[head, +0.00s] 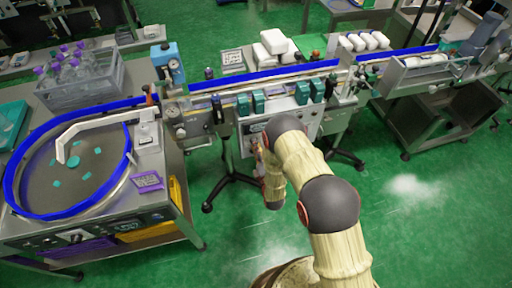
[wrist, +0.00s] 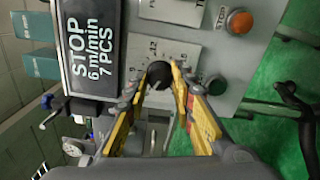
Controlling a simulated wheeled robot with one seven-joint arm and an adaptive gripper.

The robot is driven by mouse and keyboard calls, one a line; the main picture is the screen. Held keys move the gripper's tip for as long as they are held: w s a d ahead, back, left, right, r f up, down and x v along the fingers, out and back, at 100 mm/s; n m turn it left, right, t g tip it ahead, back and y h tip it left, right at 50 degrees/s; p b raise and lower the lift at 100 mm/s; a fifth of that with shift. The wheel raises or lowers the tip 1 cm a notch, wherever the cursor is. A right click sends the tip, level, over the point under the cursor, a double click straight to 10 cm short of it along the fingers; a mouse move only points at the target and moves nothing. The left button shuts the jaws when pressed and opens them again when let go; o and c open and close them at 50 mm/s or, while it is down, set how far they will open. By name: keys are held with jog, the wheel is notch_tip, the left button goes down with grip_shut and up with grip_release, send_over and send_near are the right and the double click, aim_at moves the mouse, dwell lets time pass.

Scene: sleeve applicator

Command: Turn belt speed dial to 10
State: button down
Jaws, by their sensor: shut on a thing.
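The belt speed dial is a round black knob (wrist: 158,73) on a pale scale plate (wrist: 188,54) with printed numbers, "12" among them. My gripper (wrist: 159,78) is at the dial in the wrist view, its yellow fingers shut on either side of the knob. The pointer and the number it marks are too small and partly hidden to read. A black display (wrist: 90,42) beside the dial reads "STOP 6 m/min 7 PCS". In the head view my arm reaches to the control panel (head: 306,118) and covers the dial and the gripper.
An orange button (wrist: 239,21) and a dark green button (wrist: 215,85) sit on the panel near the dial. A conveyor with blue edges (head: 265,75) runs above the panel. A round feeder table (head: 60,205) stands at the left. Green floor is free at the right front.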

jog(key=shift+f+m+b, duration=0.1)
jog(key=shift+m+b, duration=2.75)
jog(key=shift+m, duration=5.55)
jog(key=c, duration=1.5)
grip_release()
jog(key=v, duration=1.2)
